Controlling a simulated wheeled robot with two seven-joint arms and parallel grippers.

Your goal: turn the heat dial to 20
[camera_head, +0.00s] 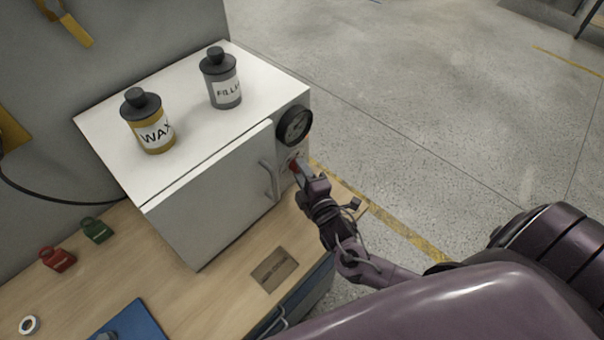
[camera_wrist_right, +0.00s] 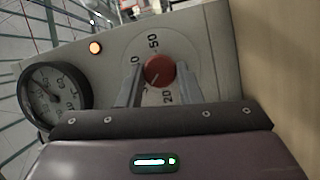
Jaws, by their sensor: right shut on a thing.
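The red heat dial (camera_wrist_right: 159,70) is on the front panel of the white oven-like box (camera_head: 215,197); it also shows as a small red spot in the head view (camera_head: 293,166). In the right wrist view my right gripper (camera_wrist_right: 158,73) has one finger on each side of the dial and is shut on it. Printed numbers surround the dial, with 50 above it and 20 below it. A faint light mark on the dial seems to point down and left, between the fingers. In the head view my right gripper (camera_head: 299,169) reaches the panel. My left gripper is not in view.
A round black gauge (camera_head: 295,125) sits above the dial, and an orange lamp (camera_wrist_right: 95,47) is nearby. The box's door handle (camera_head: 268,180) is left of my gripper. A wax bottle (camera_head: 152,122) and a filler bottle (camera_head: 222,80) stand on top.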

